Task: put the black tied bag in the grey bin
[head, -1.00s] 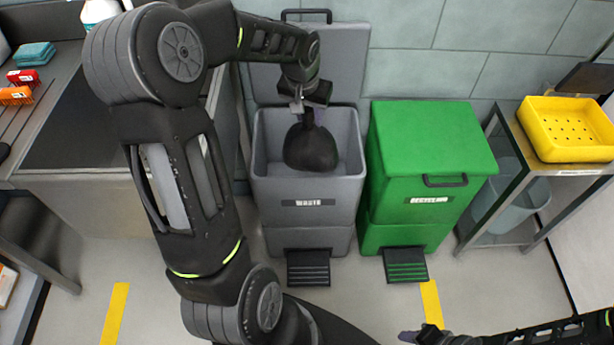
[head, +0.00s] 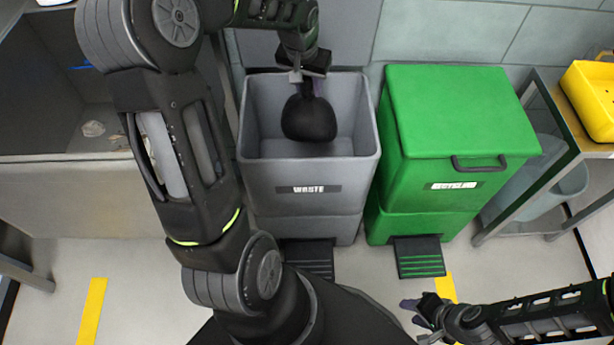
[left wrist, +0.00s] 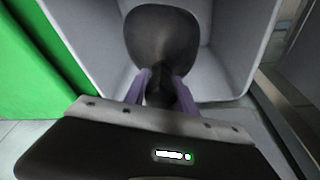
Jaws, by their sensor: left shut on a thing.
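The black tied bag (head: 309,118) hangs from my left gripper (head: 308,88), which is shut on its tied neck. In the head view the bag appears within the open mouth of the grey bin (head: 309,188), marked WASTE, with its lid up behind. In the left wrist view the bag (left wrist: 162,42) hangs beyond the two purple fingers (left wrist: 158,88), with the grey bin's pale inner walls (left wrist: 222,50) around it. I cannot tell how deep the bag is. My right gripper (head: 415,311) is low at the right, away from the bins; its fingers are too small to read.
A green lidded bin (head: 455,130) stands just right of the grey bin, its lid closed. Further right is a metal trolley with a yellow basket (head: 590,98). A steel tub (head: 85,185) is at the left. Floor in front is clear, with yellow tape strips (head: 90,310).

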